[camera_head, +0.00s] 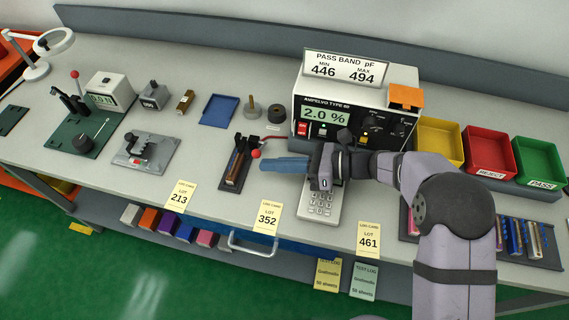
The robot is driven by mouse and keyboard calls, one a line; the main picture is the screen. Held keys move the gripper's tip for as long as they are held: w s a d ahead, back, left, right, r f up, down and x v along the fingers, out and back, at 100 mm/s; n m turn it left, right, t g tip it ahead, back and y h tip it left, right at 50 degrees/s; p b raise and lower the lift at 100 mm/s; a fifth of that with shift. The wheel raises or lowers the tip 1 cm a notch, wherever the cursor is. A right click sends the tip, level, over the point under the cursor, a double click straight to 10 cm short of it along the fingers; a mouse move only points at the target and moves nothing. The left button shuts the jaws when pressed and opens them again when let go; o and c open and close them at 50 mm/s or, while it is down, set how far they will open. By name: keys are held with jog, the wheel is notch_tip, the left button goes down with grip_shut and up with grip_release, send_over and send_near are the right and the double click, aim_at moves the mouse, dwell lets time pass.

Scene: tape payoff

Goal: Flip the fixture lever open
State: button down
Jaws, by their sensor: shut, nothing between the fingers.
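A lever with a red ball knob (256,153) shows just left of the grey meter (308,103). A thin red rod or lead runs from near it toward the meter. A small dark fixture (237,165) with brown pieces on it lies just left of the knob. My gripper (266,164), with blue fingers, is shut and empty. It points left, and its tips are just right of and slightly below the knob. I cannot tell whether they touch it. The lever's lower end and pivot are not clear.
A keypad device (321,197) lies under my wrist. Yellow (440,146), red (488,153) and green (539,160) bins stand at the right. A grey toggle clamp (146,152) and a press on a green base (78,138) stand at the left. Lot cards line the front edge.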

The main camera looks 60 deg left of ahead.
jog(key=shift+a+r, duration=0.2)
jog(key=shift+r, duration=0.05)
jog(key=shift+r, duration=0.1)
jog(key=shift+w+a+r, duration=0.15)
jog(key=shift+w+r, duration=0.05)
jog(key=shift+r, duration=0.25)
jog(key=shift+f, duration=0.1)
jog(key=shift+d+f, duration=0.35)
jog(key=shift+f, duration=0.1)
jog(key=shift+w+d+f+b, duration=0.1)
jog(key=shift+d+f+b, duration=0.25)
jog(key=shift+f+b, duration=0.1)
jog(key=b+v, duration=0.2)
jog(key=v, duration=0.8)
jog(key=shift+w, duration=0.15)
jog(key=shift+v, duration=0.85)
